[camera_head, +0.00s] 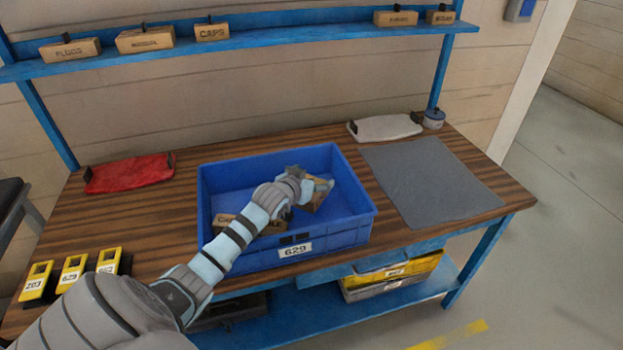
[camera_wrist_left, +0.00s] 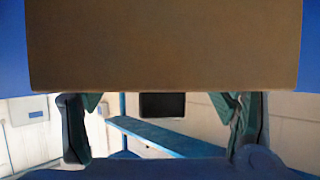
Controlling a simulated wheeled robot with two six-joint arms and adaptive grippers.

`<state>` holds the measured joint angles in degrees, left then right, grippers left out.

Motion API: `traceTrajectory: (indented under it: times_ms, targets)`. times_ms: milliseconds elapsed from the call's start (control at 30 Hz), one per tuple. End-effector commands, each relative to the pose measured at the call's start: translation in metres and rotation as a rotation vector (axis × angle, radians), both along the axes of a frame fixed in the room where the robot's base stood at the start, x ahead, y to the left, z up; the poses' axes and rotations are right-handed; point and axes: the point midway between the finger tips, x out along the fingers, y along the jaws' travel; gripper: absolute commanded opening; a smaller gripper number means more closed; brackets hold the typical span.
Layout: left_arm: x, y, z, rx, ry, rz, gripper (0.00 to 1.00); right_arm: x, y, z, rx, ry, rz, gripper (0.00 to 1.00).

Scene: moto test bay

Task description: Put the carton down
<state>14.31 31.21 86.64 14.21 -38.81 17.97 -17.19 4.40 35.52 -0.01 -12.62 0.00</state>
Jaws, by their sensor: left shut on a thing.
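A brown carton (camera_head: 319,197) is at my left gripper (camera_head: 304,187), inside the blue crate (camera_head: 356,229) marked 629. The left gripper is shut on it. In the left wrist view the carton (camera_wrist_left: 165,45) fills the upper middle, with a dark finger at each side of its lower edge. The gripper hides part of the carton in the head view, and I cannot tell whether it touches the crate floor. Another brown carton (camera_head: 226,219) lies in the crate's near left part, partly behind my arm. My right gripper is not in view.
The crate stands on a wooden bench (camera_head: 150,212). A blue shelf (camera_head: 270,24) with small boxes runs above.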

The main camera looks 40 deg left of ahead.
Motion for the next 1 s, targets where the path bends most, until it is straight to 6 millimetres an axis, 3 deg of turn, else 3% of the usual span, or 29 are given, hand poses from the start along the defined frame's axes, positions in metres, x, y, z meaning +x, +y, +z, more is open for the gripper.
traceTrajectory:
  times_ms: [367,400,500,867,967,1000]
  targets:
    - [0.000,0.000,-0.008,0.000,-0.001,0.000,0.39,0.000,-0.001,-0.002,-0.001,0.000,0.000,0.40]
    - [0.000,0.000,-0.009,0.000,0.001,0.000,0.85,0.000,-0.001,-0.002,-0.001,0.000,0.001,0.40]
    - [0.000,0.000,-0.008,0.000,0.001,0.000,0.99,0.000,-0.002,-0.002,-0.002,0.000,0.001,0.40]
    - [0.000,0.000,-0.006,0.000,0.000,0.000,0.99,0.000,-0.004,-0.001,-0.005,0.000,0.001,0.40]
    - [0.000,0.000,0.006,0.001,-0.002,0.000,0.99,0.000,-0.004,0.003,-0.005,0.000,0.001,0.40]
    - [-0.001,-0.004,0.012,-0.002,0.002,-0.004,0.99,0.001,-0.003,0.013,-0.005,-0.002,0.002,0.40]
